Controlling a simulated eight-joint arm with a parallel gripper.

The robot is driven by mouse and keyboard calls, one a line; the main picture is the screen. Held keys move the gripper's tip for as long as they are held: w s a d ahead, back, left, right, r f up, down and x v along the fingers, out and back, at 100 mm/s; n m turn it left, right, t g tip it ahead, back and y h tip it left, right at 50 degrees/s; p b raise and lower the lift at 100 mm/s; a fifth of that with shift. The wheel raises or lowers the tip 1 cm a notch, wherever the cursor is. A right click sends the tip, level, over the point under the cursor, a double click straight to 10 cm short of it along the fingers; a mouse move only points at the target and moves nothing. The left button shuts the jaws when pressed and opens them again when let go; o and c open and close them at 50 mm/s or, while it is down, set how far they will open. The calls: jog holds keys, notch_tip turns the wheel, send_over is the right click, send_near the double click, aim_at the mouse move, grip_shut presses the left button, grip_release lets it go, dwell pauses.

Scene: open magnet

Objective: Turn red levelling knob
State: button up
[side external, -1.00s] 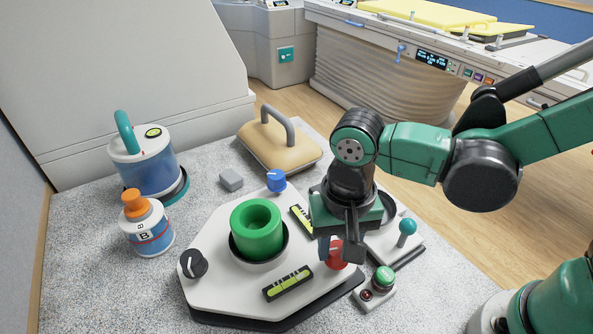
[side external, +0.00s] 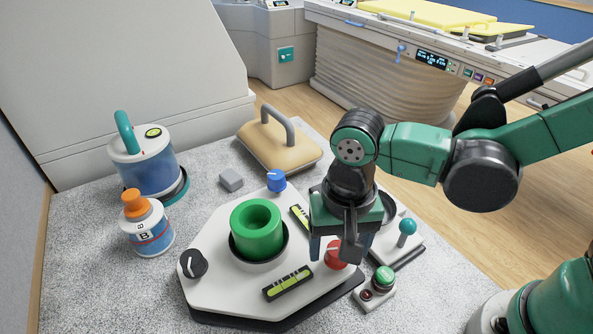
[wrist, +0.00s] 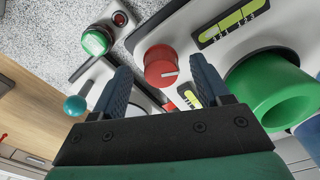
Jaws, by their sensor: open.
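The red levelling knob (side external: 337,254) stands at the right corner of the white levelling plate (side external: 215,291). In the wrist view the red knob (wrist: 163,66) shows a white pointer line on its top and lies just beyond the fingertips, roughly between them. My gripper (side external: 343,247) is open and points down over the knob; the fingers partly hide it in the side view. In the wrist view the open fingers (wrist: 163,80) have a clear gap between them, with nothing held.
A green ring cup (side external: 257,228), spirit levels (side external: 288,283), a blue knob (side external: 276,180) and a black knob (side external: 192,263) are on the plate. A green button box (side external: 384,277) and a teal-topped lever (side external: 407,228) stand close to the right of my gripper.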

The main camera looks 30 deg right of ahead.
jog(key=shift+s+r, duration=0.1)
jog(key=shift+r, duration=2.7)
jog(key=w+d+n+t, duration=0.1)
jog(key=d+n+t, duration=0.1)
jog(key=d, duration=0.5)
jog(key=w+d+r+n+t, duration=0.1)
jog(key=w+d+n+t, duration=0.1)
jog(key=d+t, duration=0.3)
jog(key=shift+w+d+r+n, duration=0.25)
jog(key=shift+d+n, duration=0.35)
jog(key=shift+d, duration=0.5)
